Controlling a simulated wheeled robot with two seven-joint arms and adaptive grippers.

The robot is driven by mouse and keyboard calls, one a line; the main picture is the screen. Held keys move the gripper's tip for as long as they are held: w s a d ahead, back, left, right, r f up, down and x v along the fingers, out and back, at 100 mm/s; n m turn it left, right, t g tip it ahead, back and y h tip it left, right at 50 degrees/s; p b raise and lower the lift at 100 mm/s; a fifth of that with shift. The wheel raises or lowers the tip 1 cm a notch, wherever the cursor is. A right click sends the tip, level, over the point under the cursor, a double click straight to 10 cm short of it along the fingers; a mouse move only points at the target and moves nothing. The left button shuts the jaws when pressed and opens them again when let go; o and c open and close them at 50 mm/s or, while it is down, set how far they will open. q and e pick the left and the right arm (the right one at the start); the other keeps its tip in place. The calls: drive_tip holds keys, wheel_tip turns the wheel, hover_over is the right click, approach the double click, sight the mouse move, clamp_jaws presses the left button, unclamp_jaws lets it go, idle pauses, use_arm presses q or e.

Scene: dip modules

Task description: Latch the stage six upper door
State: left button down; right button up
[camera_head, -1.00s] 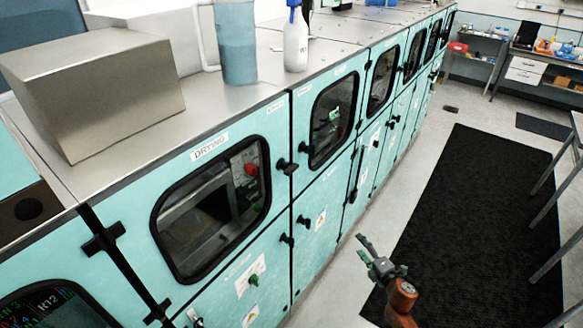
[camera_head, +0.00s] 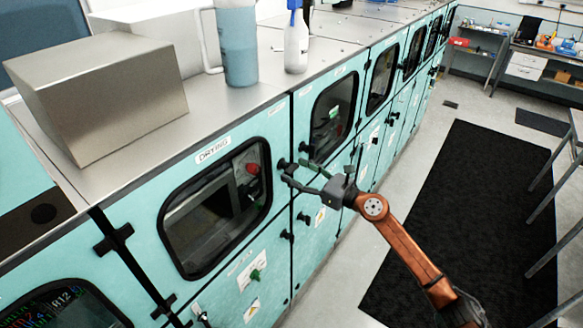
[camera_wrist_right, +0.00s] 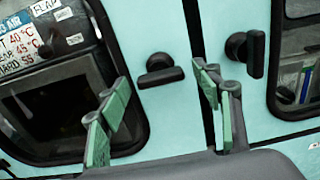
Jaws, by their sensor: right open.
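The teal upper door marked DRYING (camera_head: 285,127) has a dark window (camera_head: 215,210) and stands flush in the cabinet front. I cannot read a stage number on it. Its black latch knob (camera_head: 284,164) also shows in the wrist view, with its handle (camera_wrist_right: 160,72) lying roughly level. The neighbouring door's latch (camera_wrist_right: 246,52) has its handle roughly upright. My right gripper (camera_head: 302,176) is at the seam between these doors, open and empty. In the wrist view its green-padded fingers (camera_wrist_right: 160,105) stand apart on either side of the DRYING latch, seemingly short of it. My left gripper is out of view.
More teal doors with black latches run along the cabinet (camera_head: 385,75). A metal box (camera_head: 110,95), a blue container (camera_head: 238,45) and a white bottle (camera_head: 296,45) stand on top. A black mat (camera_head: 465,190) covers the aisle floor; stool legs (camera_head: 560,170) are at right.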

drive_tip(key=shift+x, duration=1.05)
drive_tip(key=c, duration=1.2)
drive_tip(key=shift+o, duration=0.2)
